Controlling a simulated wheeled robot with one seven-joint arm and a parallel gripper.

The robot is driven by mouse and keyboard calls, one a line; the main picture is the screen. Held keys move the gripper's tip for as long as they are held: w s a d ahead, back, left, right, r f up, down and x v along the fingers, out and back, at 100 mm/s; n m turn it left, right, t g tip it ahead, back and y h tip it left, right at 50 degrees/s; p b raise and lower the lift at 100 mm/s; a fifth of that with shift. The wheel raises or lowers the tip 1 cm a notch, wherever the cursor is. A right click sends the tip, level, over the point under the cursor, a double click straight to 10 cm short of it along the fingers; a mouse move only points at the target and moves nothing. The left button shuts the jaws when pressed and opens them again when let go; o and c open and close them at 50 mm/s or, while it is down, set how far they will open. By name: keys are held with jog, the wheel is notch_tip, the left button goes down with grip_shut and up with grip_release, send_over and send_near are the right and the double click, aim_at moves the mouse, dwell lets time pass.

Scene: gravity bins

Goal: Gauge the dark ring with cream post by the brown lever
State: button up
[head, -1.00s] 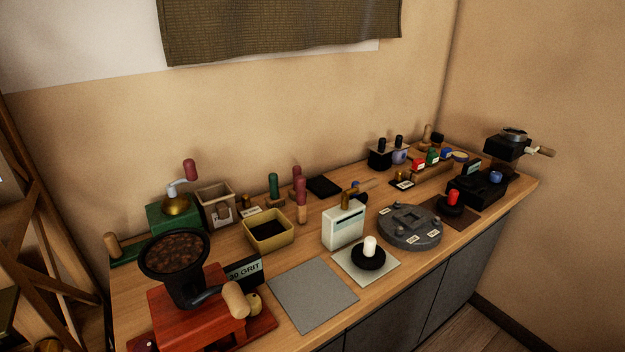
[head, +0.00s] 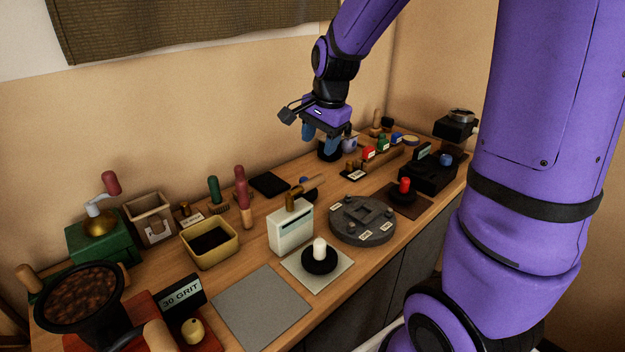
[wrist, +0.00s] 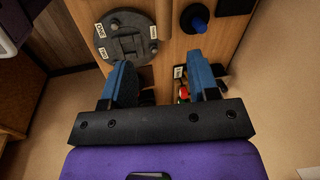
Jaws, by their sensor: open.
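The dark ring with the cream post (head: 319,258) stands upright on a pale square pad near the counter's front edge in the head view. Just behind and left of it is a cream box (head: 290,236) with a brown lever (head: 296,197) on top. My gripper (head: 320,141), with blue fingers, hangs above the back of the counter, well behind and above the ring. It is open and empty; in the wrist view my gripper (wrist: 162,83) shows its fingers spread wide.
A grey round plate (head: 362,218) with labels lies right of the ring; it also shows in the wrist view (wrist: 126,38). A red-topped dark ring (head: 403,191) stands farther right. A yellow bin (head: 210,243) is at left. The grey mat (head: 261,306) is bare.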

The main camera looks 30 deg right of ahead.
aim_at(313, 179)
jog(key=shift+m, duration=0.8)
jog(key=x, duration=0.9)
jog(key=d+x, duration=0.1)
jog(key=x, duration=0.3)
jog(key=shift+w+f, duration=0.2)
jog(key=shift+w, duration=0.25)
grip_shut()
